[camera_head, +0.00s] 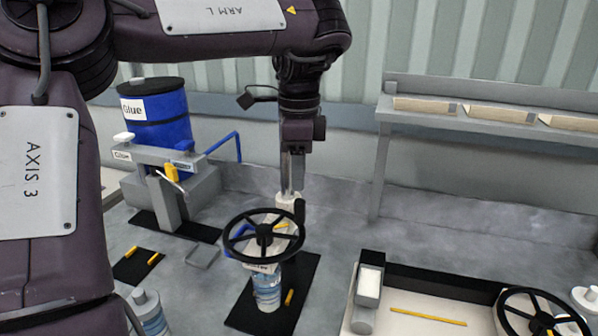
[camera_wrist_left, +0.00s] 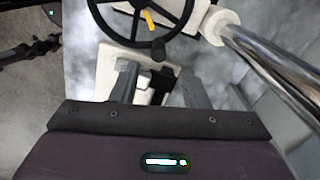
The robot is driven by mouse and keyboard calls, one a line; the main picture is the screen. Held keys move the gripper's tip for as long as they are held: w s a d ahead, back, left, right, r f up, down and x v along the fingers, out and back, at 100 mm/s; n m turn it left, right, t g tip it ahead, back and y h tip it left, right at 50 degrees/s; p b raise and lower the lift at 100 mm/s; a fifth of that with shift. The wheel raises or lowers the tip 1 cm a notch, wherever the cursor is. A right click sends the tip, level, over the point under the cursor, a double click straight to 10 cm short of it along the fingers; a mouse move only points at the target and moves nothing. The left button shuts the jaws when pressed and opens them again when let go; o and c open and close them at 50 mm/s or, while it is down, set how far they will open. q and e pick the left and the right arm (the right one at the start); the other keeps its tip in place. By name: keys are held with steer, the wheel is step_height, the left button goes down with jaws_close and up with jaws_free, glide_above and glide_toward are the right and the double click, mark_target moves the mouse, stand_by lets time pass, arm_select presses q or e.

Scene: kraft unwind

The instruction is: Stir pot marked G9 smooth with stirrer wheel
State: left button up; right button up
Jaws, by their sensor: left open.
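A black spoked stirrer wheel (camera_head: 264,234) sits on a stand with a white top. A clear pot with bluish contents (camera_head: 267,290) stands beneath it on a black mat. A pale label (camera_head: 262,268) there is too small to read, so I cannot confirm G9. My left gripper (camera_head: 292,188) points down over the wheel's far right side, close to its dark upright knob. In the left wrist view the wheel (camera_wrist_left: 157,49) shows just beyond my open, empty fingers (camera_wrist_left: 158,88). I cannot tell whether they touch the knob. My right gripper is not in view.
A blue glue drum (camera_head: 160,118) and grey dispenser stand (camera_head: 168,200) are at the left. A second black wheel (camera_head: 543,318) and a pale tray (camera_head: 420,295) are at the lower right. A grey shelf (camera_head: 480,118) holds pale blocks.

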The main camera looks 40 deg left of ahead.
mark_target(299, 201)
arm_select(q)
steer(key=shift+r+p, duration=0.1)
steer(key=shift+p, duration=0.2)
steer(key=n+p, duration=0.9)
steer(key=p, duration=0.1)
steer(key=shift+f+n, duration=0.2)
steer(key=shift+n, duration=0.4)
steer(key=shift+d+f+n+p, duration=0.1)
steer(key=shift+f+n+p, duration=0.2)
steer(key=shift+f+p, duration=0.2)
step_height(299, 201, down, 6)
steer(key=shift+f+p, duration=0.1)
steer(key=shift+p, duration=1.05)
steer(key=shift+f, duration=0.55)
